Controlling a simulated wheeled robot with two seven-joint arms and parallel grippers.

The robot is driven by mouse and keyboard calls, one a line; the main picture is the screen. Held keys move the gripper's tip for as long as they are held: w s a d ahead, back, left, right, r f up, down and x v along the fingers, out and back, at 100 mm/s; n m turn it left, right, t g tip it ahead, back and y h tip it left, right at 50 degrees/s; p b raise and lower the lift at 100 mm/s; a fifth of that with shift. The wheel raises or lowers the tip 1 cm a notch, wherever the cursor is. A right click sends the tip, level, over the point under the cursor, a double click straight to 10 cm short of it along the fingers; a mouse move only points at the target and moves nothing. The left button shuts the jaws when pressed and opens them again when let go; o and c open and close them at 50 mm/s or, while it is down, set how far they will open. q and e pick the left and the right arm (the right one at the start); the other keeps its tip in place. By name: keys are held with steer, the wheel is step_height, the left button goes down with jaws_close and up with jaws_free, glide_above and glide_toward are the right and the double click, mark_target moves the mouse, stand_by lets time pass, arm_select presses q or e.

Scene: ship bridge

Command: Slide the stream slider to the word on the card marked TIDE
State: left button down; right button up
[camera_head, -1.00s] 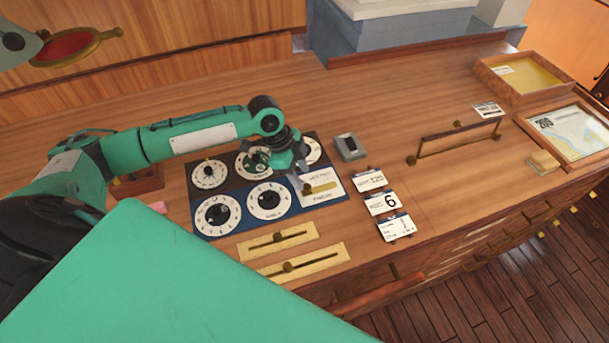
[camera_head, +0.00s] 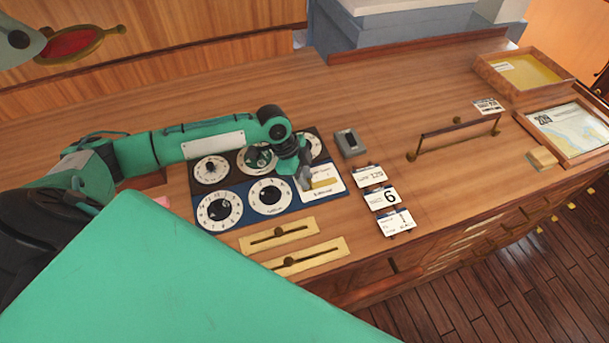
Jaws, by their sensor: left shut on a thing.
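My left gripper (camera_head: 304,183) reaches down at the left end of a small brass slider (camera_head: 324,184) on a white panel (camera_head: 322,197) at the right of the dial board. It is shut on the slider's knob, which its fingers hide. The panel's lettering is too small to read surely. Three white cards stand right of it: a top card (camera_head: 370,177), a middle card (camera_head: 382,198) with a large 6, and a bottom card (camera_head: 396,222) with small print. I cannot read which is marked TIDE. My right gripper is not in view.
Several round dials (camera_head: 219,210) fill the dark and blue board. Two larger brass sliders, an upper one (camera_head: 292,235) and a lower one (camera_head: 325,253), lie in front. A grey box (camera_head: 350,144) stands behind the cards. A brass-ended rail (camera_head: 455,138) lies farther right.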

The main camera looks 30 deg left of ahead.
mark_target(315, 183)
arm_select(q)
steer(key=shift+w+d, duration=1.2)
steer(key=shift+w, duration=0.15)
steer(key=c, duration=1.3)
jaws_free()
steer(key=shift+a, duration=0.1)
steer(key=shift+o, duration=0.2)
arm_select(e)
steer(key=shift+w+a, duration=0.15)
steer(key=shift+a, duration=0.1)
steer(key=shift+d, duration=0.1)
arm_select(q)
steer(key=shift+r, duration=0.1)
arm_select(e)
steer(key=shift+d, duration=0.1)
arm_select(q)
steer(key=shift+a+r, duration=0.1)
steer(key=shift+r, duration=0.1)
steer(key=b+v, duration=0.4)
steer(key=v, duration=0.9)
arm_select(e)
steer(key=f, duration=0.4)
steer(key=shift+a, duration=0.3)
